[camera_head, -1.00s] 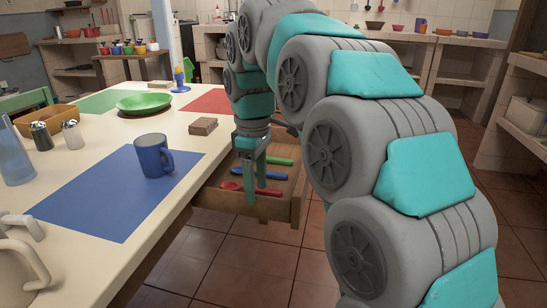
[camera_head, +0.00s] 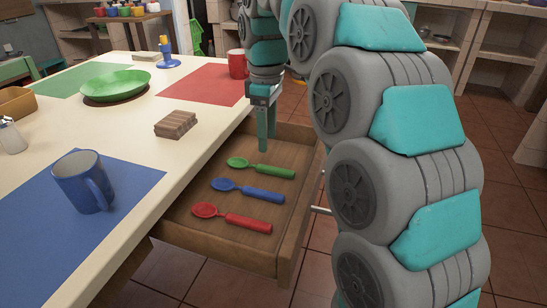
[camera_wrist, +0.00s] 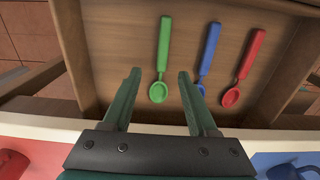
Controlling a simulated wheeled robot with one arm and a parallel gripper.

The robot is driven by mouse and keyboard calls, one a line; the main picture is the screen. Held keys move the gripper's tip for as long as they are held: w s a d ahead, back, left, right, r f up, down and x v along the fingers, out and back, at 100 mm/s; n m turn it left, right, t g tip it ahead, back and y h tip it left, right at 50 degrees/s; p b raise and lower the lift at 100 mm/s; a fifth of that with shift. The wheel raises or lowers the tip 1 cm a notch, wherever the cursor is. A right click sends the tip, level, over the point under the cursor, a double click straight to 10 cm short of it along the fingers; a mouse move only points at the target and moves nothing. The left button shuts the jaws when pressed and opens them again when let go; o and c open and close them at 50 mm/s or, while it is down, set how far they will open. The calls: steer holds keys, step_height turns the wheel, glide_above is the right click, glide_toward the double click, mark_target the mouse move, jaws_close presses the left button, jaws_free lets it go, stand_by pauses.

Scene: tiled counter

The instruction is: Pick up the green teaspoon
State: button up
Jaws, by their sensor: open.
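The green teaspoon (camera_head: 261,168) lies in the open wooden drawer (camera_head: 237,234), farthest back of three spoons. In the wrist view the green teaspoon (camera_wrist: 163,62) has its bowl toward me, between the lines of the two fingers. My gripper (camera_head: 267,128) hangs pointing down over the drawer, just behind and above the green spoon's handle. In the wrist view my gripper (camera_wrist: 158,75) is open and empty, with its fingers apart on either side of the spoon's bowl end. It looks above the spoon; exact height is hard to tell.
A blue teaspoon (camera_head: 248,190) and a red teaspoon (camera_head: 232,217) lie beside it in the drawer. The table (camera_head: 150,137) holds a blue mug (camera_head: 83,181), a brown block (camera_head: 176,124), a green plate (camera_head: 115,86) and a red mug (camera_head: 237,64). Drawer walls surround the spoons.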

mark_target(267, 167)
steer(key=shift+s+a+f, duration=0.1)
steer(key=shift+f, duration=1.8)
steer(key=shift+s+a+f, duration=0.1)
steer(key=shift+f, duration=1.8)
jaws_close()
